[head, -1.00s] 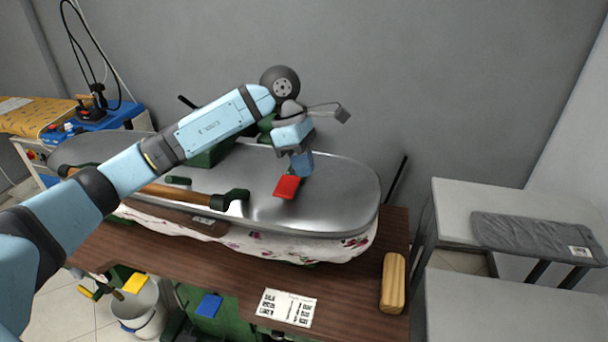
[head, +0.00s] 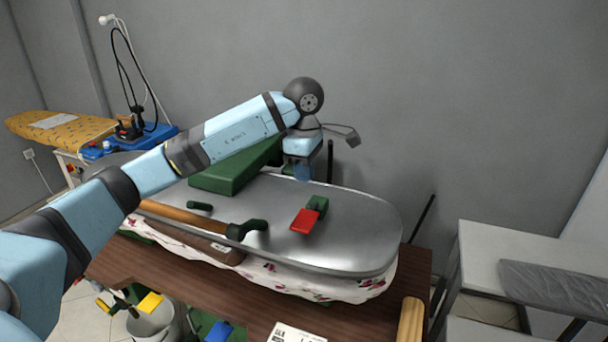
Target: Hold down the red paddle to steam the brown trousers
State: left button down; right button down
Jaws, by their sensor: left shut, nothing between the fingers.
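The red paddle (head: 304,221) sits on a green mount on top of the press's silver upper plate (head: 365,232). My left gripper (head: 302,174) is shut and empty. It appears above and behind the paddle, with a visible gap between them. A brown strip of cloth with a small white tag, seemingly the brown trousers (head: 205,245), shows at the front edge under the upper plate; the rest is hidden. My right gripper is out of view.
A long wooden handle (head: 180,213) crosses the plate's front left. A green box (head: 235,168) stands behind my forearm. Yellow (head: 150,303) and blue (head: 218,331) pedals show below. A wooden block (head: 410,322) lies on the table's right end. Grey tables stand at the right.

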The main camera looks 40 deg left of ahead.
aim_at(304, 220)
pick_arm(q)
notch_tip(304, 220, down, 10)
jog(key=shift+r+p, duration=0.1)
jog(key=shift+p, duration=1.1)
jog(key=shift+f, duration=0.75)
jog(key=shift+f, duration=0.1)
